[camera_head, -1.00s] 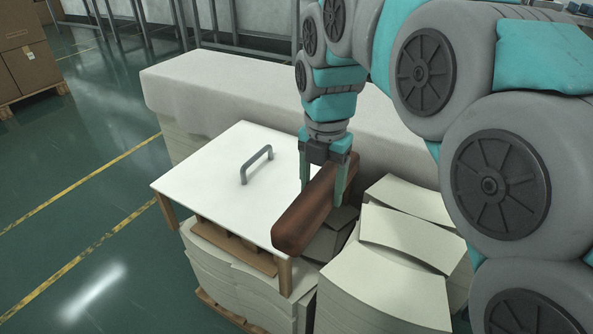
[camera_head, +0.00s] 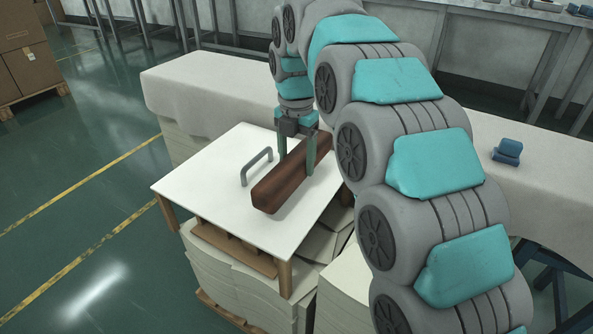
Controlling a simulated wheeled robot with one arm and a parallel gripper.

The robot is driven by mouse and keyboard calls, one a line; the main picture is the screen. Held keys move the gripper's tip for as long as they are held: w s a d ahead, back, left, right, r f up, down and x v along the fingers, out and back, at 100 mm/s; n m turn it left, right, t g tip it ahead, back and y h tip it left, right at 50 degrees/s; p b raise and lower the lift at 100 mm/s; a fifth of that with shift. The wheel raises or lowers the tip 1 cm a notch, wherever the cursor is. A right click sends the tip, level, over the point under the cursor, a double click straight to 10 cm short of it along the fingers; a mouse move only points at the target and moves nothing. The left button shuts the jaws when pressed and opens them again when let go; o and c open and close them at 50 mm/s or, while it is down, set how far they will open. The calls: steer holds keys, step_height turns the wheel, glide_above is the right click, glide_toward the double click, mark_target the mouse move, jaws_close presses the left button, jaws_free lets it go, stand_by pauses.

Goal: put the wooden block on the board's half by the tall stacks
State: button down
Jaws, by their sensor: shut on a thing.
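The white board (camera_head: 215,205) lies flat on wooden legs, with a grey handle (camera_head: 256,166) standing near its middle. My gripper (camera_head: 296,166) is shut on the wooden block (camera_head: 280,184), a long dark brown bar, with one finger on each side. The block is over the board's right half, to the right of the handle and apart from it. I cannot tell whether its underside touches the board. The tall stacks of pale sheets (camera_head: 345,290) stand to the right of the board, mostly hidden behind my arm.
A long white-covered table (camera_head: 190,90) runs behind the board, and a small blue object (camera_head: 507,151) sits on its right part. Lower stacks (camera_head: 235,275) are under the board. The board's left half is bare. Brown boxes (camera_head: 27,55) stand at the far left.

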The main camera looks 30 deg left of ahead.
mark_target(297, 157)
steer(key=shift+f, duration=1.65)
steer(key=shift+f, duration=0.15)
jaws_free()
step_height(297, 157, up, 12)
steer(key=p, duration=0.3)
